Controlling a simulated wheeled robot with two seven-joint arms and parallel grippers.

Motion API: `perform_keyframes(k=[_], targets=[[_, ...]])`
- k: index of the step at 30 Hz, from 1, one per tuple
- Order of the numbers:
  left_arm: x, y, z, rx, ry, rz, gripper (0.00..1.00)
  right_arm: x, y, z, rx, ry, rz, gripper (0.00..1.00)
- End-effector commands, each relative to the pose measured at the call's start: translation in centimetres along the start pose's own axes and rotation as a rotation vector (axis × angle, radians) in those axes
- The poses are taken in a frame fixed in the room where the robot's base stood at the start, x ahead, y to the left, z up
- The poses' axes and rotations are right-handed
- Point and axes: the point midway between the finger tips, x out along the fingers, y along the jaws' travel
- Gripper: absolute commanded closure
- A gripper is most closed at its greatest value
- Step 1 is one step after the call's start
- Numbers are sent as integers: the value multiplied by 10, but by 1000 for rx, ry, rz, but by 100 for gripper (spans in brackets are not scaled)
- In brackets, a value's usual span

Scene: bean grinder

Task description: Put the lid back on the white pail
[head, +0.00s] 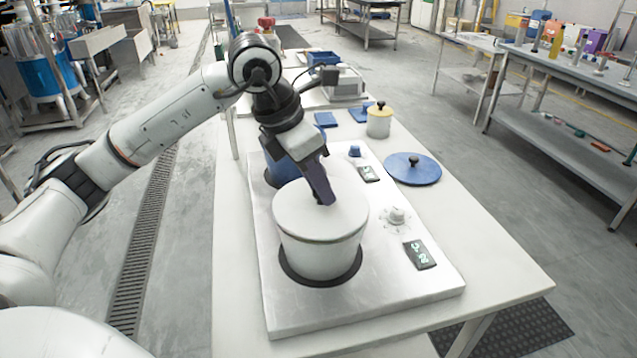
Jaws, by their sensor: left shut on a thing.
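The white pail (318,260) stands on a dark round pad on the metal base plate (400,291). The white lid (298,217) lies across the pail's mouth and looks level, with a thin dark line between it and the pail wall. My left gripper (325,201) points down at the middle of the lid. It is shut on the lid's knob, which its fingers hide. I cannot tell whether the lid is fully seated. My right gripper is out of view.
A blue pail (281,172) stands just behind the white one. A blue lid (413,173) with a black knob lies on the table to the right. A white dial (396,216) and a display (420,255) are right of the pail. The table's front right is clear.

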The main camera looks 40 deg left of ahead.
Motion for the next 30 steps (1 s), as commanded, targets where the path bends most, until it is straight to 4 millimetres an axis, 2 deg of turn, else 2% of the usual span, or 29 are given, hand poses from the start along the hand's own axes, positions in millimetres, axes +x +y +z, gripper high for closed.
perform_keyframes(k=[12,13,16,22,26,30], targets=[[0,0,0,0,-1,0,99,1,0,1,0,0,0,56],[0,0,0,0,-1,0,71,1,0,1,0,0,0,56],[0,0,0,0,0,0,55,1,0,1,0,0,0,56],[0,0,0,0,0,0,55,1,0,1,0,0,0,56],[1,0,0,0,1,0,36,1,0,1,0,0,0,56],[1,0,0,0,0,0,36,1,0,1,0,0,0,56]])
